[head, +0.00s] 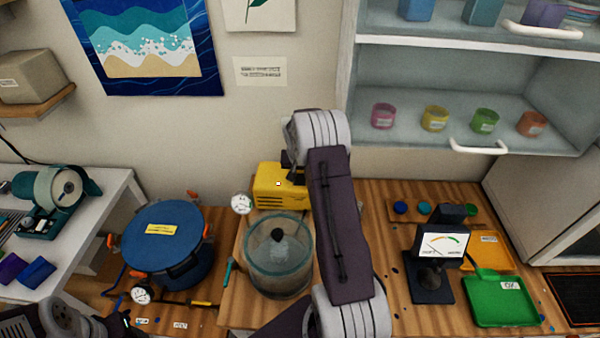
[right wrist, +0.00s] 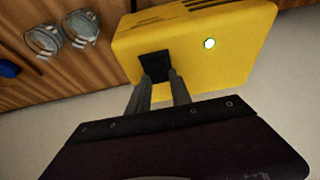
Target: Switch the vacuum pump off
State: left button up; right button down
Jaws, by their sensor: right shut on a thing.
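The yellow vacuum pump (head: 283,190) stands on the wooden bench against the wall, behind the clear round chamber (head: 279,262). In the right wrist view the pump (right wrist: 195,50) fills the upper right, with a black switch (right wrist: 156,66) and a small pale, green-rimmed light (right wrist: 209,43) on its face. My right gripper (right wrist: 158,84) is shut on the black switch, its two fingertips at the switch's sides. In the head view my right arm hides the fingers and part of the pump. My left gripper is at the bottom left corner, its fingers unclear.
A blue lidded pot (head: 165,236) with orange clamps stands left of the chamber, with a gauge (head: 142,292) in front. An open shelf (head: 450,110) hangs above right.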

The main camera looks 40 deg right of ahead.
jog(key=r+g+p, duration=0.1)
jog(key=p, duration=0.3)
jog(key=shift+w+d+r+y, duration=0.15)
jog(key=shift+y, duration=0.25)
jog(key=shift+w+d+f, duration=0.15)
jog(key=shift+f, duration=0.3)
jog(key=shift+f+g+y, duration=0.2)
jog(key=shift+g+y, duration=0.1)
jog(key=shift+g, duration=0.1)
jog(key=c, duration=1.2)
grip_release()
jog(key=shift+o, duration=0.2)
jog(key=shift+f, duration=0.1)
